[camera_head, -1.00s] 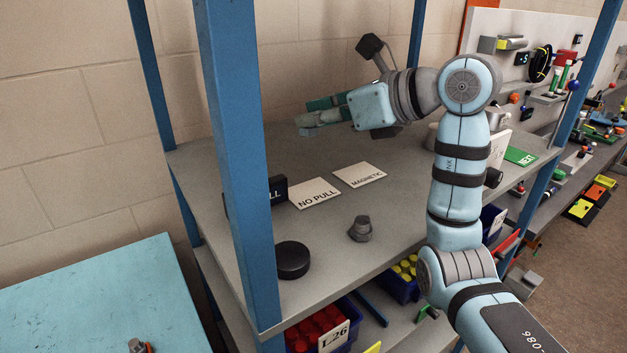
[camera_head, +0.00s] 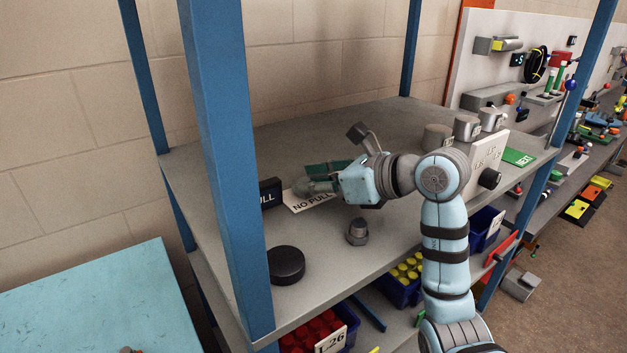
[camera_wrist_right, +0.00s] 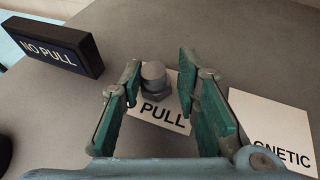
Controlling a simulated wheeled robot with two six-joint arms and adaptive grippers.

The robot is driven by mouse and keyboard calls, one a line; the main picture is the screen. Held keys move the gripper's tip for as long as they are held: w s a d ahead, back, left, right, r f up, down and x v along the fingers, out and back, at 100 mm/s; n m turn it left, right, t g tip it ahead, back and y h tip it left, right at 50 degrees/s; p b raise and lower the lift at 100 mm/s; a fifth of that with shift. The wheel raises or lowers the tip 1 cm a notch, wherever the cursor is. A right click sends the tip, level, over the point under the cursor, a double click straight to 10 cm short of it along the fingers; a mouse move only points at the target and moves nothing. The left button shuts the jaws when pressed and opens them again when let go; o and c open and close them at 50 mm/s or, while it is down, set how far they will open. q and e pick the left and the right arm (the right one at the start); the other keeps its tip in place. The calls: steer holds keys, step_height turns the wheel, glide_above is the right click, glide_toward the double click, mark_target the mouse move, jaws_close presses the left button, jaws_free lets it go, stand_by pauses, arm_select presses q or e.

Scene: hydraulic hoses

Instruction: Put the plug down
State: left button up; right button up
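A grey bolt-like plug with a rounded top and hex collar shows in the right wrist view (camera_wrist_right: 155,82), at the "NO PULL" card (camera_wrist_right: 162,112), covering part of its lettering. My right gripper (camera_wrist_right: 160,85) has its green fingers apart on either side of the plug, with a small gap at the right finger. In the head view my right gripper (camera_head: 314,178) is low over the card (camera_head: 308,201); the plug there is hard to make out. A similar grey plug (camera_head: 357,233) stands on the shelf nearer the front. My left gripper is not in view.
A black sign (camera_wrist_right: 62,45) stands beside the card. A "MAGNETIC" card (camera_wrist_right: 275,130) lies at right in the wrist view. A black puck (camera_head: 286,265) sits near the shelf's front, by the blue post (camera_head: 225,160). Grey cylinders (camera_head: 467,127) stand farther right.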

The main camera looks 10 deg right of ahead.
steer(key=shift+o, duration=0.3)
steer(key=shift+s+r, duration=0.1)
steer(key=shift+r, duration=0.1)
steer(key=b+v, duration=0.1)
steer(key=v, duration=1.1)
steer(key=shift+d, duration=0.1)
